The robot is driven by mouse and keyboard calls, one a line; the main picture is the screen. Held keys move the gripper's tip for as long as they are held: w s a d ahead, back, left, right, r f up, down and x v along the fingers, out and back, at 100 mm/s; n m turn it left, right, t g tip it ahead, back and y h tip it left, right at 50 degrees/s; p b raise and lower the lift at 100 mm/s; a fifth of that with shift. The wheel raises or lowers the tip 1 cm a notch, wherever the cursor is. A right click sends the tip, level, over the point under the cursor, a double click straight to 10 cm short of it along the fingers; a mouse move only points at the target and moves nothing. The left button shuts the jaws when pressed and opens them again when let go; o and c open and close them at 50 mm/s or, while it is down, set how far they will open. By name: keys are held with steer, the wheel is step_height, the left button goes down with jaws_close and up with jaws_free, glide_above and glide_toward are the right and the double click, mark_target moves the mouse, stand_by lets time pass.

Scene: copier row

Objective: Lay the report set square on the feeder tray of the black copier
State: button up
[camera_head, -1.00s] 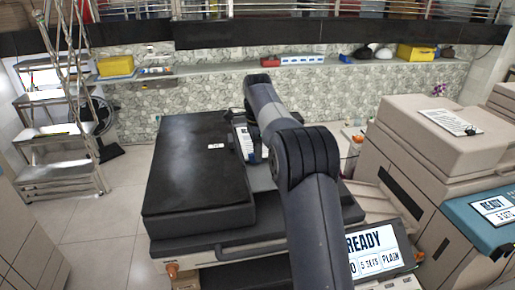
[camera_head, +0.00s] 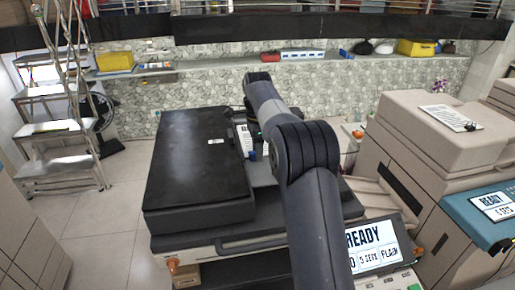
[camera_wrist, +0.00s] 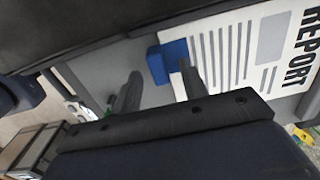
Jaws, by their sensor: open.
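The black copier (camera_head: 195,165) stands in the middle of the head view, with its dark lid on the left and a grey feeder tray (camera_head: 262,175) on the right, partly behind my arm. The report set (camera_head: 245,138) lies on the tray and shows as a white strip left of my arm. In the wrist view the report set (camera_wrist: 235,55) lies flat on a grey surface, cut off by the right edge, with a blue block (camera_wrist: 176,52) at its left edge. My gripper (camera_wrist: 160,78) is open, its two fingers near the blue block. Whether they touch anything is unclear.
A beige copier (camera_head: 435,150) stands close on the right, with a sheet on top. The black copier's lit READY screen (camera_head: 372,247) is at the front. A step ladder (camera_head: 60,150) stands at the left. The floor (camera_head: 110,225) left of the copier is clear.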

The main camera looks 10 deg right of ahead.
step_height(320, 180, up, 11)
steer(key=p, duration=0.1)
stand_by(0.5)
steer(key=shift+f, duration=0.15)
step_height(320, 180, down, 11)
steer(key=shift+r+b, duration=0.15)
steer(key=shift+b, duration=0.35)
steer(key=shift+r, duration=0.7)
